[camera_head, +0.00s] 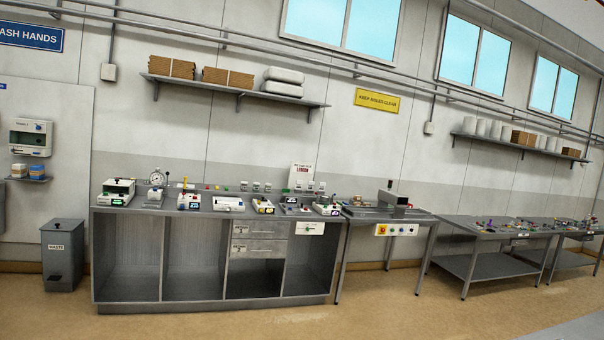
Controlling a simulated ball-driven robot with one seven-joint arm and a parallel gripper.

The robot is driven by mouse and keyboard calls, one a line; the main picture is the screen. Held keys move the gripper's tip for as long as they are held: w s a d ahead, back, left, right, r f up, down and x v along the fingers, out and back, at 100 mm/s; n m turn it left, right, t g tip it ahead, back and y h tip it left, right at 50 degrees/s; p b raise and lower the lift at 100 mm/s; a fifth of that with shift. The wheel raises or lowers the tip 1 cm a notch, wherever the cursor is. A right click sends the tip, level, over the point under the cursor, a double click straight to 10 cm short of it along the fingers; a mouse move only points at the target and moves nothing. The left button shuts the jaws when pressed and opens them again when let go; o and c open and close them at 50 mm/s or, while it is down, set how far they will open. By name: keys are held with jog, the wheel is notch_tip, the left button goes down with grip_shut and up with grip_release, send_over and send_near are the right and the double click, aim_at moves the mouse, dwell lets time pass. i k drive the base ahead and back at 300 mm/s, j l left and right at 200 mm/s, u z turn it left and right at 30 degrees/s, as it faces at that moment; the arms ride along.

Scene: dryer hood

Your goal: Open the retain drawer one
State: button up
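Two grey drawers sit one above the other in the middle of the long grey bench cabinet (130,304), just under its top. The upper drawer (268,228) and the lower drawer (266,247) both look closed, flush with the cabinet front. Each carries a small pale label at its left, too small to read, so I cannot tell which is retain drawer one. My gripper is not in view. The bench is several steps away across the floor.
Instruments, including a white device (228,204), line the bench top. A grey waste bin (62,256) stands at the left. A side table (420,217) and a lower bench (470,232) continue to the right. The tan floor (270,325) in front is clear.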

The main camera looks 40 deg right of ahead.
aim_at(240, 228)
jog(key=i+l+z, duration=0.4)
jog(key=i, duration=0.9)
jog(key=i+j+z, duration=0.1)
jog(key=i+z, duration=0.3)
jog(key=i, duration=0.95)
jog(key=i+z, duration=0.3)
jog(key=i, duration=0.5)
jog(key=i+j+z, duration=0.25)
jog(key=i, duration=0.55)
jog(key=i+l+u, duration=0.35)
jog(key=i+l, duration=0.25)
jog(key=i, duration=0.25)
jog(key=i+l+u, duration=0.4)
jog(key=i+l, duration=0.35)
